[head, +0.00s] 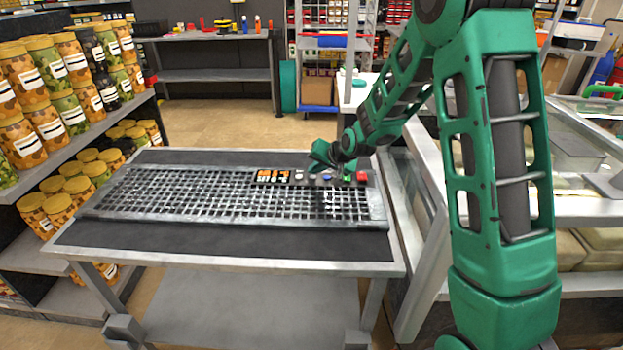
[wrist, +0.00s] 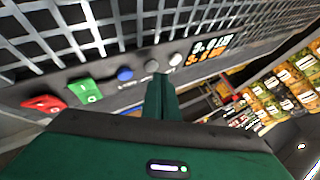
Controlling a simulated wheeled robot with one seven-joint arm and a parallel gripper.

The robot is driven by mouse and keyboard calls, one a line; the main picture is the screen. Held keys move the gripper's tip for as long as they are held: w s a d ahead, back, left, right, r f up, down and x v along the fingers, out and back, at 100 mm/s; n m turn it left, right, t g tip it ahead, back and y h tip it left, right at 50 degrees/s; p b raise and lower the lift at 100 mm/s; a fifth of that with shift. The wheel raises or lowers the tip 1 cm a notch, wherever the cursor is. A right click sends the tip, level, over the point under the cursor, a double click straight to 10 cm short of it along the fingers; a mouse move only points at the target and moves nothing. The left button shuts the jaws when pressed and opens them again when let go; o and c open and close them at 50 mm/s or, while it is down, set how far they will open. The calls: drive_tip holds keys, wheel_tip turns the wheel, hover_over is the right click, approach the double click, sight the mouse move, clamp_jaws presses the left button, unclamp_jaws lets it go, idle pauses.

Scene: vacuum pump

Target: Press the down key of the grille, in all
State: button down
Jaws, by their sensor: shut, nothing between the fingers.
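The grille (head: 235,195) is a wide metal grid on a dark-topped table. A control strip along its far edge carries a lit orange and white display (head: 272,177), also seen in the wrist view (wrist: 213,48). Beside it sit a white key (wrist: 175,59), a grey key (wrist: 151,66), a blue key (wrist: 125,74), a green key (wrist: 85,90) and a red key (wrist: 43,103). I cannot read which is the down key. My gripper (head: 318,160) is shut and empty at the strip. Its fingertips (wrist: 163,76) appear just by the grey and white keys; contact cannot be told.
The table (head: 220,243) has a bare dark band in front of the grille. Shelves of jars (head: 85,120) stand at the left. A glass-topped counter (head: 580,130) stands close on the right. Open floor (head: 220,110) lies behind the table.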

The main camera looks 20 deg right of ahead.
sight(315, 181)
drive_tip(key=shift+r, duration=0.35)
drive_tip(key=shift+r, duration=0.1)
drive_tip(key=shift+r, duration=2.4)
drive_tip(key=shift+s, duration=0.1)
